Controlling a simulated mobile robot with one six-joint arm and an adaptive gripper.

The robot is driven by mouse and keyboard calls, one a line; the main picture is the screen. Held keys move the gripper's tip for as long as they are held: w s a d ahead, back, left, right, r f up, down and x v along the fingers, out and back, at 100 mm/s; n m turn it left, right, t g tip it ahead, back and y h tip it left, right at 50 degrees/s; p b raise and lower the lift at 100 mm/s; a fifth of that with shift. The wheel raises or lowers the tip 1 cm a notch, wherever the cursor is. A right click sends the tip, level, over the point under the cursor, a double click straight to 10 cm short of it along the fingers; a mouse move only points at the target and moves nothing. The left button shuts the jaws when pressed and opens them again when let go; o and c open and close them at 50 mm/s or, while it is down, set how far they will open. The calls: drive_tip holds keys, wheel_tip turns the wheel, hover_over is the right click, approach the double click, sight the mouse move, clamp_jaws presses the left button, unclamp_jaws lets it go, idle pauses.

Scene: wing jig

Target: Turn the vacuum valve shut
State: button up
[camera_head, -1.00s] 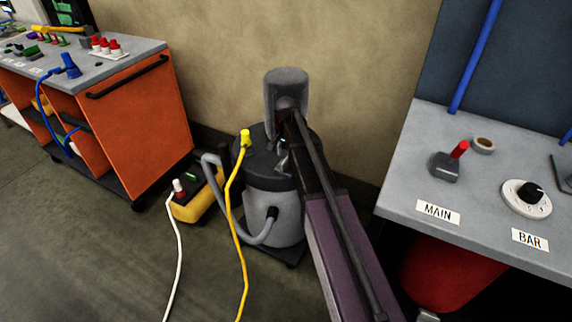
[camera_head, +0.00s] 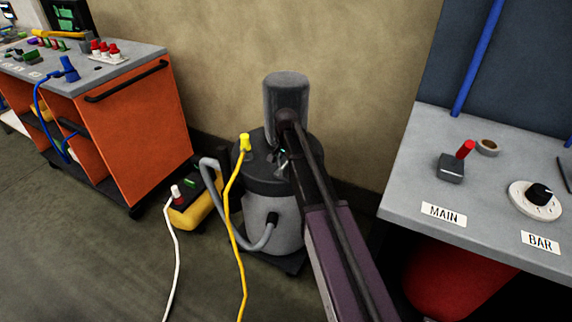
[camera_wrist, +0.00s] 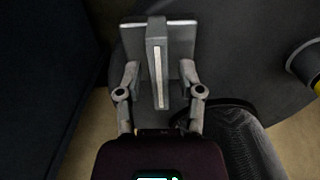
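The vacuum (camera_head: 275,215) is a grey canister with a dark lid, standing on the floor by the wall; it fills much of the wrist view as a dark round top (camera_wrist: 235,60). Its valve handle (camera_wrist: 158,60) is a grey upright bar with a white stripe, seen in the wrist view. In the head view my arm hides most of the gripper and the valve.
A yellow-and-black box (camera_head: 195,205) stands left of the vacuum. A yellow cable (camera_head: 233,215) and a grey hose (camera_head: 222,215) run from the vacuum. An orange cart (camera_head: 135,135) is at left. A grey bench (camera_head: 410,170) with knobs and a red tank (camera_head: 450,280) below are at right.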

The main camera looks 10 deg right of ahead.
clamp_jaws()
drive_tip(key=shift+m, duration=0.3)
drive_tip(key=m, duration=0.8)
drive_tip(key=shift+m, duration=0.4)
drive_tip(key=m, duration=0.4)
drive_tip(key=shift+s+m, duration=0.1)
drive_tip(key=shift+m, duration=2.3)
